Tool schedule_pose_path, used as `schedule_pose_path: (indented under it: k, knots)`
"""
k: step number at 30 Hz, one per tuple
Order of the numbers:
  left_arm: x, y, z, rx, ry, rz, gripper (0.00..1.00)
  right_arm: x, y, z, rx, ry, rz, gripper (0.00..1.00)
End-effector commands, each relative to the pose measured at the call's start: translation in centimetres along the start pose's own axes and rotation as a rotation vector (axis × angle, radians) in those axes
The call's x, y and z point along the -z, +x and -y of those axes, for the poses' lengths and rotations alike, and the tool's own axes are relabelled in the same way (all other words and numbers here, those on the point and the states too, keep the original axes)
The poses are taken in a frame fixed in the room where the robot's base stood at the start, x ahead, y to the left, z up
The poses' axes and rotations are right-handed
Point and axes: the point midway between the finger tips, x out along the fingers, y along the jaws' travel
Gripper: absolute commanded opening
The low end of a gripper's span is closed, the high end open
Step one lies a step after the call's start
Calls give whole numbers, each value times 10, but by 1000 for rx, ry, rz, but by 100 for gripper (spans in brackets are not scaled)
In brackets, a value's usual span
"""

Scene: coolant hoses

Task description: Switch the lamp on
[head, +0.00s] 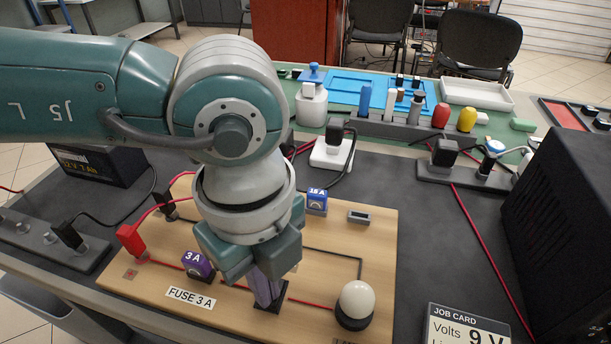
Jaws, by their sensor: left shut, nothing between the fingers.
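The lamp (356,299) is a white dome on a round black base at the front right of the wooden circuit board (345,235); no clear glow shows on it. My left gripper (267,296) points down over the board, left of the lamp. It is shut and empty, with its fingertips low by a small dark base (279,300) that they partly hide. I cannot tell whether they touch it. A purple 3 A fuse (197,265) sits just left of the gripper, behind the "FUSE 3 A" label (190,298). My right gripper is not in view.
A red clip (131,239) stands at the board's left. A blue 15 A fuse (317,198) is at its back. A black 12 V battery (100,165) is at left, a job card (466,325) at front right, and a big black box (560,230) at right.

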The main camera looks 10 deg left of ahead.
Motion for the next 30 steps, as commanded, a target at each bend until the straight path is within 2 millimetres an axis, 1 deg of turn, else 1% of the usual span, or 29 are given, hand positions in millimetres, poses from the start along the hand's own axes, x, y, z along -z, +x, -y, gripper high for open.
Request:
schedule_pose_path:
  k: [3, 8, 30]
  knots:
    - [0, 2, 0, 0, 0, 0, 0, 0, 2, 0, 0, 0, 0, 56]
    - [0, -3, 0, 0, 0, 0, 0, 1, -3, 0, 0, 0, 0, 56]
    - [0, -68, 0, 0, 0, 0, 0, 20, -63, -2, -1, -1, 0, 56]
